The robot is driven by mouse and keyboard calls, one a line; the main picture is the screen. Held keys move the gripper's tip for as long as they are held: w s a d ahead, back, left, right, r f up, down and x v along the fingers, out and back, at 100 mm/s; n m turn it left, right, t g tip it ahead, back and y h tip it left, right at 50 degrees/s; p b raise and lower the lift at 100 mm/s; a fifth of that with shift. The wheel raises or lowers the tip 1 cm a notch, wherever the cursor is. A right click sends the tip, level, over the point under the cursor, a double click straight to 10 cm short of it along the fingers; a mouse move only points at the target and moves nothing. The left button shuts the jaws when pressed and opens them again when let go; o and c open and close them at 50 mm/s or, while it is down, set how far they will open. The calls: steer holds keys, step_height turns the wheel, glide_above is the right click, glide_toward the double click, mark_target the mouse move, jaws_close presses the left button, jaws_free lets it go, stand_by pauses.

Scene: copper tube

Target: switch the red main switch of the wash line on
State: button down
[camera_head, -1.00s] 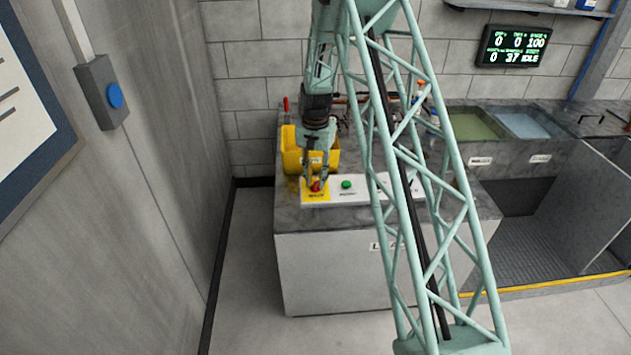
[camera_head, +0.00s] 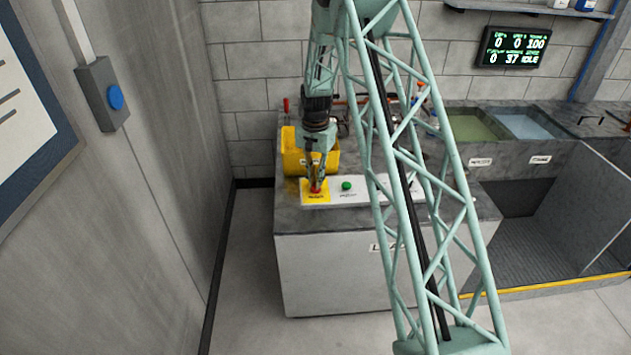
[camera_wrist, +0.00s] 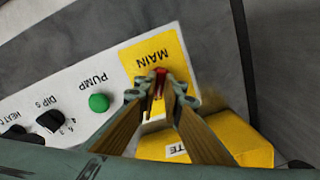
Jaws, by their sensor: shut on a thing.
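The red main switch (camera_wrist: 161,74) sits on a yellow plate marked MAIN (camera_wrist: 152,53) at the end of the white control panel (camera_wrist: 66,76). In the head view the yellow plate (camera_head: 320,198) is at the bench's front left. My gripper (camera_wrist: 161,92) points down over the plate and is shut on the red switch, its fingertips on either side of it. In the head view my gripper (camera_head: 316,187) covers most of the switch. The switch's exact angle is hard to tell.
A green pump button (camera_wrist: 98,102) and black knobs (camera_wrist: 50,121) are beside the switch. A yellow bin (camera_head: 292,155) stands just behind the panel. The wall display (camera_head: 512,47) reads IDLE. Basins (camera_head: 524,123) are at the right.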

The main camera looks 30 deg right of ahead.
stand_by(0.3)
steer(key=c, duration=2.7)
jaws_free()
steer(key=shift+c, duration=0.2)
steer(key=shift+r, duration=0.1)
step_height(320, 180, up, 12)
